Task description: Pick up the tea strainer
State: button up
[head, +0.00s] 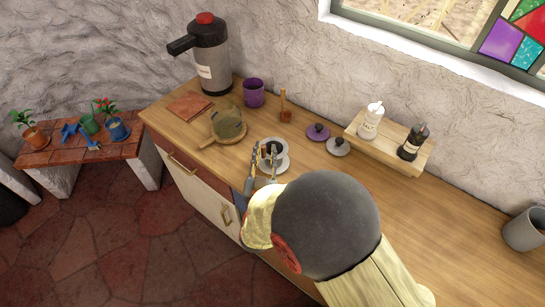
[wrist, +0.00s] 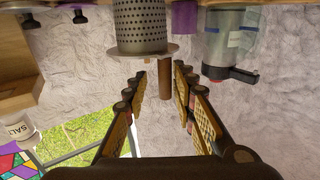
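The tea strainer (wrist: 140,25) is a perforated grey metal basket with a wide flat rim, seen upside down at the top of the wrist view. In the head view the strainer (head: 272,147) shows as a grey ring with a dark inside, above a pale saucer (head: 279,167) on the counter. My gripper (head: 265,150) is open, with its fingers partly in front of the strainer there. In the wrist view my gripper (wrist: 160,74) has a clear gap between its fingertips and holds nothing. The fingertips appear near the rim; contact cannot be told.
A wooden-handled tool (head: 284,107) and purple mug (head: 254,93) stand behind the strainer. A glass pot (head: 228,124) stands left, before the large flask (head: 209,60). Two knobbed lids (head: 318,132) (head: 338,147) lie right, near a wooden rack (head: 390,143) with bottles.

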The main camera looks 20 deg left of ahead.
aim_at(265, 141)
jog(key=x, duration=0.1)
jog(key=b+x, duration=0.1)
jog(key=x, duration=0.3)
jog(key=shift+a+f+b, duration=0.25)
jog(key=shift+a+b, duration=0.1)
jog(key=c, duration=0.4)
grip_shut()
